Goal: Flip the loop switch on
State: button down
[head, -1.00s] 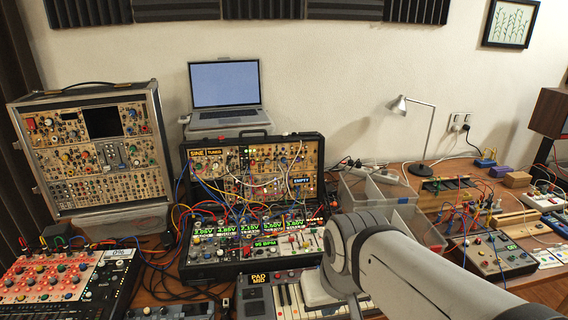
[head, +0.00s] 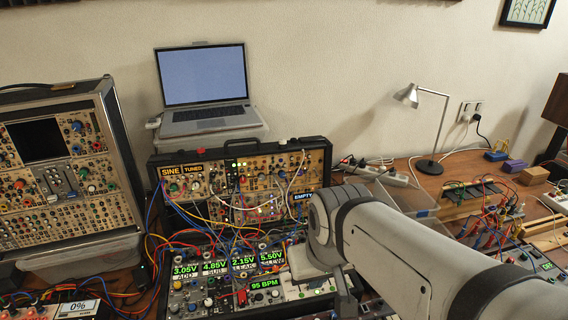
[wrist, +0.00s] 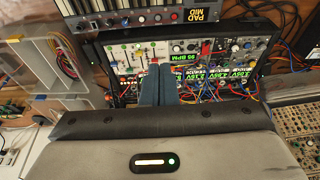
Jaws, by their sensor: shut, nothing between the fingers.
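My gripper (wrist: 158,68) is shut and empty in the wrist view, its two blue-grey fingers side by side. The fingertips point at the lower synth panel (wrist: 125,60), near its sliders and the 95 BPM display (wrist: 186,57). I cannot tell whether they touch it. In the head view this lower panel (head: 222,283) shows green voltage displays, knobs and cables, and my arm covers its right part. No switch marked loop is readable in either view, so its position cannot be told.
Patch cables hang between the upper panel (head: 245,180) and the lower one. A laptop (head: 205,85) stands behind. A keyboard (wrist: 88,18) and clear plastic bins (wrist: 62,65) lie beside the case in the wrist view. A lamp (head: 430,110) stands at the right.

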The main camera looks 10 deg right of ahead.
jog(key=shift+s, duration=0.15)
jog(key=w+d+f+n+t+b, duration=0.3)
jog(key=w+d+n+t+b, duration=0.2)
jog(key=w+n, duration=0.5)
jog(key=w+d+f+n+t+y+b, duration=0.1)
jog(key=w+d+f+n+t+b, duration=0.3)
jog(key=w+n, duration=0.7)
jog(key=w+d+f+n+t+y+b, duration=0.1)
jog(key=w+d+f+n+t+b, duration=0.3)
jog(key=w+n, duration=0.7)
jog(key=d+n+t+b, duration=0.1)
jog(key=d+t+b, duration=0.1)
jog(key=d, duration=0.1)
jog(key=shift+w+d, duration=0.2)
jog(key=shift+d, duration=0.05)
jog(key=shift+w, duration=0.1)
